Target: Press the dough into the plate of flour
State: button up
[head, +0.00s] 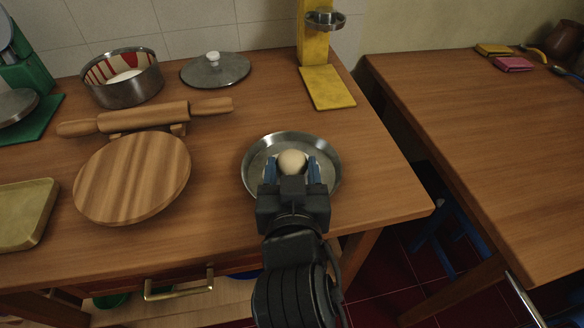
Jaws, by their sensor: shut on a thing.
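The dough (292,162) is a small round beige ball between the fingers of my gripper (292,170). My gripper is shut on it, with one blue finger on each side. The plate (253,158) is a round, shallow metal dish near the right end of the wooden table. The dough and fingertips are over the middle of the plate. I cannot tell whether the dough touches the plate's bottom. Flour is hard to make out in the plate, and my gripper hides its near side.
A round wooden board (132,178), a rolling pin (145,116) on a rest, a metal pot (122,80) and a lid (215,69) stand to the left. A yellow stand (327,87) is behind the plate. The table's right edge is close, and a second table (480,140) lies beyond a gap.

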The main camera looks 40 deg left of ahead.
jog(key=shift+r+p, duration=3.5)
jog(key=shift+r, duration=0.5)
jog(key=shift+f, duration=0.15)
jog(key=shift+f+b, duration=2.2)
jog(key=shift+f, duration=0.6)
jog(key=shift+f+b, duration=0.7)
jog(key=shift+f, duration=0.55)
jog(key=shift+r+p, duration=3.5)
jog(key=shift+r, duration=0.7)
